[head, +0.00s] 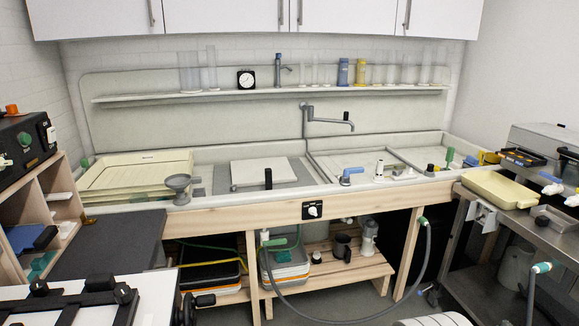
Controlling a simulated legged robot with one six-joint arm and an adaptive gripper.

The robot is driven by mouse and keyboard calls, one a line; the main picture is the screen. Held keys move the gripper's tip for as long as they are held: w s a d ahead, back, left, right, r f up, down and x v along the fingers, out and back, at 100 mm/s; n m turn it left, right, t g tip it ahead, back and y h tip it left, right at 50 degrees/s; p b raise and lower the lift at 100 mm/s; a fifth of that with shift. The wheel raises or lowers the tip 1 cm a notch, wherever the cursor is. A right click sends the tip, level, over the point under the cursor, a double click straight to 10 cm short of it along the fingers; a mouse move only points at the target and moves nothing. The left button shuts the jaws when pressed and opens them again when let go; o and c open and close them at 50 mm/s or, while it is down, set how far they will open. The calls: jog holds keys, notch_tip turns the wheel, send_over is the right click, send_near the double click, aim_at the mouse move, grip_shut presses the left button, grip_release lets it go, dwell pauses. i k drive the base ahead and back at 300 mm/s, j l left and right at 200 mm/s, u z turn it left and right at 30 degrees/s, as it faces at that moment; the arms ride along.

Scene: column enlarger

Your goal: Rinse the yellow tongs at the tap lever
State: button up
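The grey tap (330,121) is fixed on the wall above the long sink, its spout reaching right. No yellow tongs can be made out for certain. A small yellow item (488,157) lies beside a blue one (470,161) at the sink's right end, its shape unclear. My gripper is not in view.
The sink (225,213) has a wooden front and holds cream trays (138,176), a white board (263,171) and a grey funnel (178,186). A hose (412,275) hangs in front. A steel table (505,225) stands right, a dark counter (110,244) left.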

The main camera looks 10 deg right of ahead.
aim_at(346, 171)
jog(key=i+j+z, duration=0.15)
jog(key=i+z, duration=0.3)
jog(key=i, duration=0.2)
jog(key=i+j+z, duration=0.4)
jog(key=i, duration=0.25)
jog(key=i+j+z, duration=0.45)
jog(key=i+j, duration=0.15)
jog(key=i+j+u, duration=0.15)
jog(key=i+u, duration=0.15)
jog(key=i, duration=0.4)
